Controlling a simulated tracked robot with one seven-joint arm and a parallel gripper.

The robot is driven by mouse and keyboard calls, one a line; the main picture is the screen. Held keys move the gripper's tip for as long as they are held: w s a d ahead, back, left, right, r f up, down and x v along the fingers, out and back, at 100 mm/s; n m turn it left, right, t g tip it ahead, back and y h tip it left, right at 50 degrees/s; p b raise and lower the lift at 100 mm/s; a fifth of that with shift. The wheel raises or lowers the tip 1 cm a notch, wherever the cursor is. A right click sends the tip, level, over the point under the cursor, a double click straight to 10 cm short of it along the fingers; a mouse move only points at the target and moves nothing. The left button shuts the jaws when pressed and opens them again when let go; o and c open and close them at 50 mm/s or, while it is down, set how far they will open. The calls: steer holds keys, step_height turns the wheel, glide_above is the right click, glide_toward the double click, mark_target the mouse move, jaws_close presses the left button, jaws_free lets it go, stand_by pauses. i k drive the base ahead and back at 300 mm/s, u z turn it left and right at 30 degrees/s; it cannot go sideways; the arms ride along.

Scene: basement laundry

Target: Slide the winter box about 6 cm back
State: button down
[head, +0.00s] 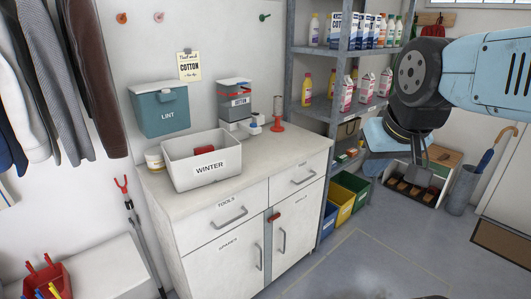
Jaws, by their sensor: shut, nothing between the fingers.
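The winter box is a white open bin (208,168) with a "WINTER" label on its front. It stands near the front left of the cabinet's worktop (285,154), with a dark red item (204,149) inside. My gripper (419,176) is at the right of the head view, in the air, well to the right of the box and apart from it. Its fingers are small and point down; they are shut and empty. The box's back side and the worktop behind it are partly hidden by its own walls.
A teal "LINT" bin (160,110) hangs on the wall behind the box. A white tub (155,159) stands close to its left. Worktop to the box's right is clear. Shelves (340,80) stand right.

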mark_target(188, 171)
steer(key=u, duration=0.2)
steer(key=i, duration=0.85)
steer(key=z, duration=0.1)
